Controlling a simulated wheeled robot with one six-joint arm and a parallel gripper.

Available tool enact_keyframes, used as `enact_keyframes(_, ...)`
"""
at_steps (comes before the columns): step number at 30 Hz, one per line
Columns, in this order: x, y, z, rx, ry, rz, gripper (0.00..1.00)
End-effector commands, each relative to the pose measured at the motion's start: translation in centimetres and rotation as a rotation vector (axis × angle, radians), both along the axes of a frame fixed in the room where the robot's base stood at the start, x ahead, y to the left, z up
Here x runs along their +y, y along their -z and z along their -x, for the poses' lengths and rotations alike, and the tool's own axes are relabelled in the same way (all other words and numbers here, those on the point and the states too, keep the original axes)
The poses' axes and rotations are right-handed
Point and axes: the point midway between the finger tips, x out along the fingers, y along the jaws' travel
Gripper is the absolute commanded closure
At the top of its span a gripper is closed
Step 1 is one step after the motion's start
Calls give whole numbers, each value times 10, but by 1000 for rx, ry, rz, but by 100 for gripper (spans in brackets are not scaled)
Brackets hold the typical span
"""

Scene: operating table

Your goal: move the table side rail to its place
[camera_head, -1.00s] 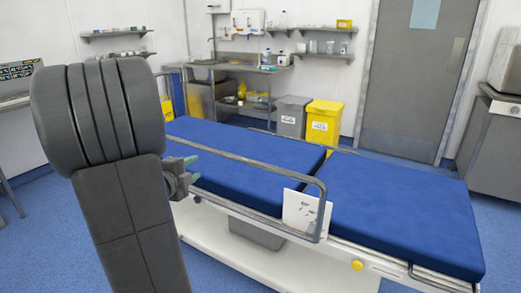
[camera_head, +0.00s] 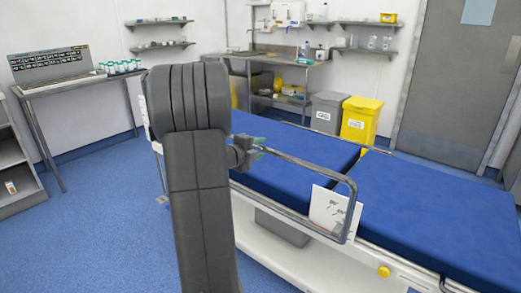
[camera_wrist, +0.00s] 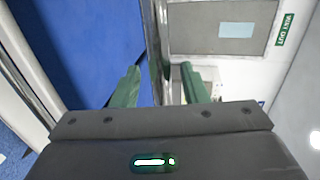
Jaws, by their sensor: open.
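The side rail (camera_head: 310,166) is a grey bent tube standing raised along the near side of the operating table (camera_head: 400,195), which has a blue two-part mattress. The rail's left part is hidden behind my arm. My gripper (camera_head: 257,145), with green fingertips, is open at the left of the visible part of the top bar. In the wrist view, the two green fingers of my gripper (camera_wrist: 162,85) are apart, and the rail's dark bar (camera_wrist: 157,45) runs into the gap between them. I cannot tell whether either finger touches it.
A white card (camera_head: 328,207) hangs by the rail's right end. A yellow knob (camera_head: 384,271) sits on the table's side. Blue floor at the left is clear.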

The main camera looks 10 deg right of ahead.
Motion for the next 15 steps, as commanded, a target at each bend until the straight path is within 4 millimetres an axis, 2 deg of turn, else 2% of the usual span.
enact_keyframes(5,-8,2,-7,1,-1,0,60)
enact_keyframes(13,-9,2,-7,1,-1,0,60)
enact_keyframes(15,-9,2,-7,0,-1,0,74)
